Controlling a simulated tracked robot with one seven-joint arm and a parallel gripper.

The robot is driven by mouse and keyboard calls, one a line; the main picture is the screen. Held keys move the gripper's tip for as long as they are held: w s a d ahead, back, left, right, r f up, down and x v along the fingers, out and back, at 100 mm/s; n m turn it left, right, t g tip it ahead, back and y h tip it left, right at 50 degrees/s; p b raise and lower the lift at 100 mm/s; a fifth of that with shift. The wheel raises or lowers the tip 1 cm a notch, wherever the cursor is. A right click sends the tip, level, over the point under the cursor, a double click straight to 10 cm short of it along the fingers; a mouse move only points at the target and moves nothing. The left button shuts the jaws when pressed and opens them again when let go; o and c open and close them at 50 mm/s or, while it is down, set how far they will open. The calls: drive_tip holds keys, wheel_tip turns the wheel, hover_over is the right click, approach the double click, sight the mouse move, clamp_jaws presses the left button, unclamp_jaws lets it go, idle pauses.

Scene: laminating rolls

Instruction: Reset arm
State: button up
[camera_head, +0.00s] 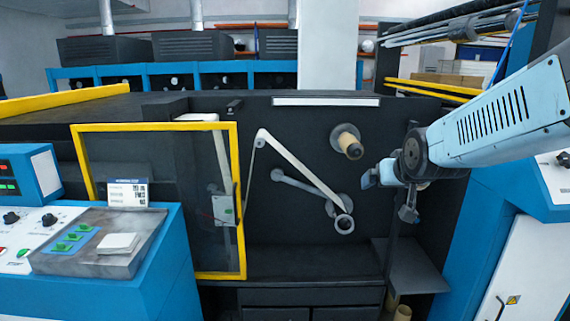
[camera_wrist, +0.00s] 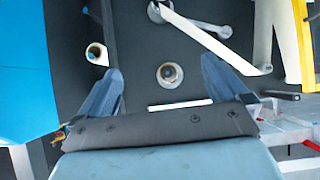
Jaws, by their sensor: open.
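My gripper (camera_head: 386,194) is at the end of the light-blue arm that comes in from the right in the head view. It is in front of the dark machine panel (camera_head: 300,235), right of and a little below a roll on a spindle (camera_head: 349,143). In the wrist view my gripper (camera_wrist: 161,66) has its two blue-grey fingers spread wide with nothing held between them. The roll (camera_wrist: 170,74) shows end-on in the gap between the fingers, apart from both. The arm is extended toward the panel.
A yellow-framed clear door (camera_head: 242,220) stands left of the roll. A pale film strip (camera_head: 300,163) runs to a lower roller (camera_head: 344,223). A cardboard-coloured roll (camera_head: 403,313) is low at right. Blue control consoles (camera_head: 120,280) flank both sides.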

drive_tip(key=s+r+g, duration=0.1)
drive_tip(key=s+g, duration=0.4)
drive_tip(key=s, duration=1.3)
drive_tip(key=shift+s+a+r, duration=0.15)
drive_tip(key=shift+a, duration=0.1)
drive_tip(key=shift+c, duration=0.5)
